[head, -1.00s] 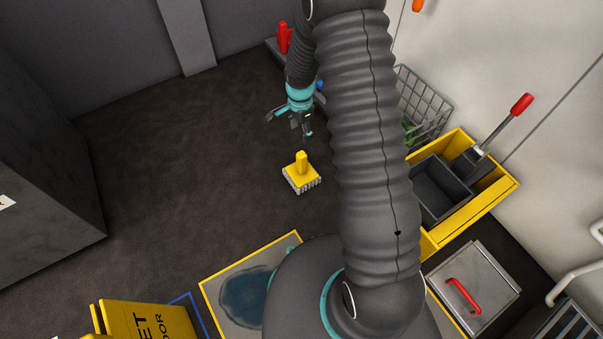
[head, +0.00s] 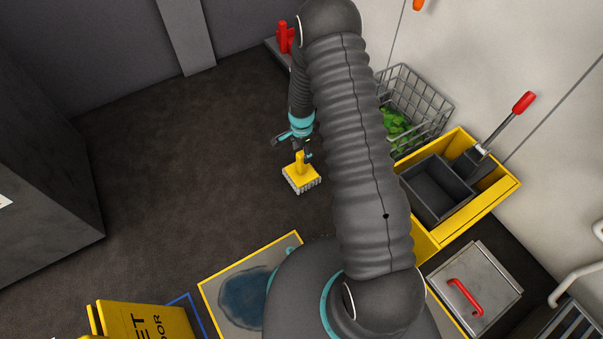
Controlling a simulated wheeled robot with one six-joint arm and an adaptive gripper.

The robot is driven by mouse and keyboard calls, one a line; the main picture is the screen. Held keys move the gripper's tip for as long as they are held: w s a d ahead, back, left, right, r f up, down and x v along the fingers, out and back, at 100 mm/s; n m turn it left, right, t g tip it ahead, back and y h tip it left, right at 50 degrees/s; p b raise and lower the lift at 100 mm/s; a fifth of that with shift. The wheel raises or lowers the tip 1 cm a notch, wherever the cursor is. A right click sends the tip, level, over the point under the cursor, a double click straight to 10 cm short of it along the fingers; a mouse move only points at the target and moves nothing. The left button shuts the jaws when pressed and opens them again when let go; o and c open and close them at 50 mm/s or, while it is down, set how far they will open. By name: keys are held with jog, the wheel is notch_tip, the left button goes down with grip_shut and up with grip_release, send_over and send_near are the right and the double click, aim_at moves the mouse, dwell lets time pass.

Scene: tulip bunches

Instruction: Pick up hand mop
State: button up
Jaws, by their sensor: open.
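The hand mop (head: 302,178) stands on the dark floor near the middle of the head view. It has a yellow block head with a pale fringe and an upright yellow handle. My gripper (head: 297,152) points down at the top of the handle, with its fingers spread and open. One finger shows to the right of the handle and another reaches out to the upper left. I cannot tell whether the fingers touch the handle. The mop sits flat on the floor.
A yellow mop bucket (head: 470,215) with a red-handled wringer and a wire basket (head: 420,95) with green contents stand at the right. A yellow-edged mat (head: 222,272) with a blue puddle and a yellow floor sign (head: 150,318) are in front. Floor left of the mop is clear.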

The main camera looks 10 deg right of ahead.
jog(key=shift+f, duration=1.15)
grip_shut()
jog(key=shift+r, duration=0.5)
jog(key=r, duration=0.4)
jog(key=shift+s+d, duration=0.25)
jog(key=shift+d, duration=0.15)
jog(key=s+d+r+p, duration=0.1)
jog(key=s+d+r, duration=0.5)
jog(key=d, duration=0.2)
jog(key=shift+s+d, duration=0.3)
